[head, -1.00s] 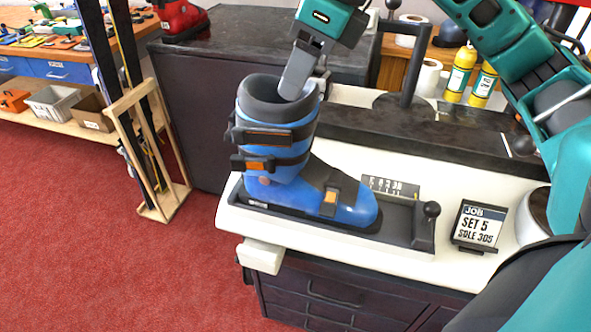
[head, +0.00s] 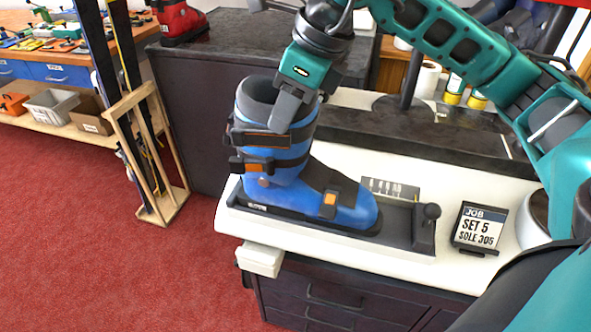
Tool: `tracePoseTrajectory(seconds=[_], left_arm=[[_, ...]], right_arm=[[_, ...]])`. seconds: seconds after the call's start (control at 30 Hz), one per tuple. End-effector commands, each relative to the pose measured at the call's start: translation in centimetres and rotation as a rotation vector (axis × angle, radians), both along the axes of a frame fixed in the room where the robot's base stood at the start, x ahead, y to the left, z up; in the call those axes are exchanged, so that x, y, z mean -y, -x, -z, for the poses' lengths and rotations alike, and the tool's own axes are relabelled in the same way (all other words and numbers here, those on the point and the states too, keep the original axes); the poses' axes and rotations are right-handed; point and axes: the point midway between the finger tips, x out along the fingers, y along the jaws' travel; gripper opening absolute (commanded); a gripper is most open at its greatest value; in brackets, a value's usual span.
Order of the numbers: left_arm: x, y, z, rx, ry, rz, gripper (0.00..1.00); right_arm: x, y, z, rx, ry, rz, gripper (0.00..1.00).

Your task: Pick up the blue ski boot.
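The blue ski boot (head: 288,170) stands upright in a dark tray-like fixture (head: 398,222) on the white bench top, its toe pointing right. It has dark straps, orange buckle parts and a grey liner. My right gripper (head: 292,122) reaches down from above at the boot's cuff. One grey finger overlaps the right part of the cuff, low enough to cover its outer wall. The other finger is mostly hidden, so the gap between them and any contact are unclear. My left gripper is out of view.
A job sign (head: 477,227) and a round bowl-like container (head: 535,217) stand right of the fixture. A dark cabinet (head: 185,110) is behind. A wooden rack with skis (head: 150,150) stands at left. A red boot (head: 180,20) sits on the cabinet. Red floor is open at lower left.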

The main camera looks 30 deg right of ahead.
Motion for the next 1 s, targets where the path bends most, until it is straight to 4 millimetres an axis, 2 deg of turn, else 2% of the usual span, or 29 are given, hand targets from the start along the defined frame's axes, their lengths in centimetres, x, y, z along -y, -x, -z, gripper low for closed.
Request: tracePoseTrajectory(seconds=[0.03, 0.3, 0.8, 1.0], left_arm=[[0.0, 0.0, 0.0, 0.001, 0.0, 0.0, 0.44], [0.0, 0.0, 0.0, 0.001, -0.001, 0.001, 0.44], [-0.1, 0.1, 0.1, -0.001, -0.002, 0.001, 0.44], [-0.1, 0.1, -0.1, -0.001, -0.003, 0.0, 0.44]], right_arm=[[0.0, 0.0, 0.0, 0.0, 0.0, 0.0, 0.23], [0.0, 0.0, 0.0, 0.0, 0.0, 0.0, 0.0], [0.0, -0.1, -0.3, 0.008, -0.002, 0.001, 0.0], [0.0, -0.1, -1.2, 0.01, -0.002, 0.002, 0.0]])
